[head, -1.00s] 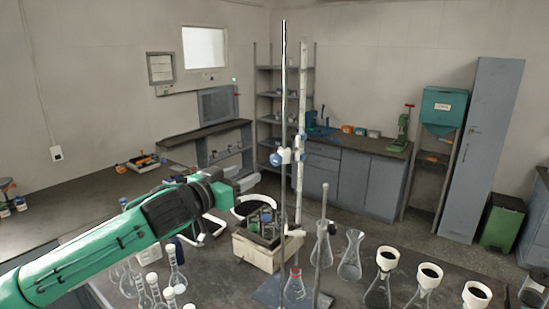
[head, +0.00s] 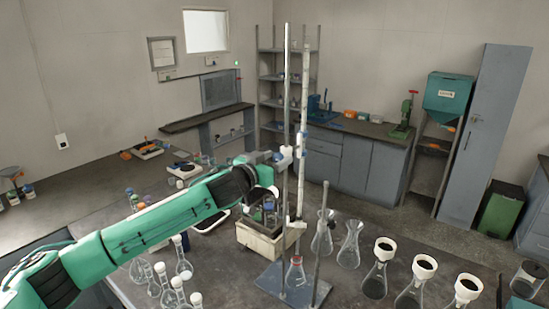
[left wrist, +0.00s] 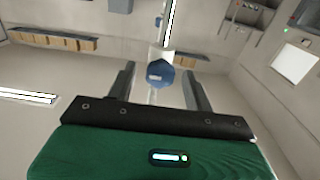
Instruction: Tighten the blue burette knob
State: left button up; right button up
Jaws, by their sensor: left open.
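The blue burette knob (left wrist: 160,73) shows in the left wrist view between the two fingers of my left gripper (left wrist: 161,85), with a pale clamp piece behind it. The fingers are apart, with a visible gap on each side of the knob. In the head view my left gripper (head: 272,157) reaches the knob from the left and mostly hides it. The white clamp (head: 286,158) sits on the upright stand rod (head: 286,90), beside the tall burette (head: 304,100). My right gripper is not in view.
A pale crate of bottles (head: 255,238) stands under my left forearm. A flask with red liquid (head: 296,272) is on the blue stand base (head: 268,283). Stoppered flasks (head: 181,262) stand at front left. Conical flasks with white-rimmed funnels (head: 376,270) line the right.

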pick_arm(q)
jog(key=shift+c, duration=0.4)
jog(key=c, duration=0.9)
jog(key=shift+o, duration=0.2)
